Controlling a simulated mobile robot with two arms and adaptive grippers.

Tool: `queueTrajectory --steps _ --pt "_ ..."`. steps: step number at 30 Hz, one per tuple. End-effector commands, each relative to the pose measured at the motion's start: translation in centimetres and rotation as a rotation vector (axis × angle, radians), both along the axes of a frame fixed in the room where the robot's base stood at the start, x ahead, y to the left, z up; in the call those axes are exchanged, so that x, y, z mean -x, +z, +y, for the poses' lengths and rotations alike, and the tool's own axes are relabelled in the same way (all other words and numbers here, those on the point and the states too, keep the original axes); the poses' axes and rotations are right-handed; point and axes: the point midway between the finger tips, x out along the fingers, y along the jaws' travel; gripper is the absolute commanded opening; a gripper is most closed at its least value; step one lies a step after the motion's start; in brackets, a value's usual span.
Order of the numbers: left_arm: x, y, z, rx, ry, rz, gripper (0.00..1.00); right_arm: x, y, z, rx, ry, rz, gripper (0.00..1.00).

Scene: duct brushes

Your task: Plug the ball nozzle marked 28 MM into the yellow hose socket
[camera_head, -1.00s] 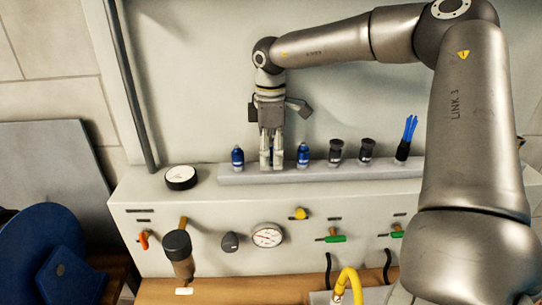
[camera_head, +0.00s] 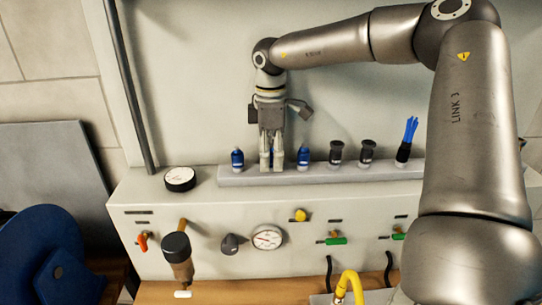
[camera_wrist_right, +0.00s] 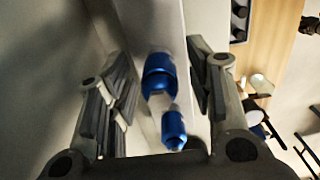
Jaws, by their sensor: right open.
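My right gripper (camera_head: 271,166) points down at the grey rack (camera_head: 232,178), open, its fingers on either side of a blue nozzle (camera_head: 271,156). In the right wrist view this blue nozzle (camera_wrist_right: 159,76) shows between the open fingers. Another blue nozzle (camera_head: 237,159) stands to its left and one more blue nozzle (camera_head: 303,155) to its right. I cannot read any size mark. The yellow hose (camera_head: 349,281) arches up at the bottom; its socket end is not clear. My left gripper is out of view.
Two black-topped fittings (camera_head: 336,153) and a blue-bristled brush (camera_head: 408,138) stand farther right on the rack. A round gauge (camera_head: 180,178) lies left of the rack. Knobs, valves and another gauge (camera_head: 267,237) stick out of the front panel. My right arm covers the right side.

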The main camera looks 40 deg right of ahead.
Motion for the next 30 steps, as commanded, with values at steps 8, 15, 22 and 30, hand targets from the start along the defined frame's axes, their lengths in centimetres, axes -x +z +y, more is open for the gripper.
queueTrajectory --steps 8,15,22,30 --pt "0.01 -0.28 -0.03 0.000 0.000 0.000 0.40 -0.01 -0.08 0.02 -0.001 0.000 -0.001 0.48" --pt "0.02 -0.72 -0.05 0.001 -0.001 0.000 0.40 -0.02 -0.03 -0.01 0.001 0.000 -0.001 0.48" --pt "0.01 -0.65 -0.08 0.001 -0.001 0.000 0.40 -0.02 0.02 -0.01 0.000 0.000 0.000 0.44" --pt "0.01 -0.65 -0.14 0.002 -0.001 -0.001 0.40 -0.01 0.00 -0.01 0.000 0.000 0.000 0.10"
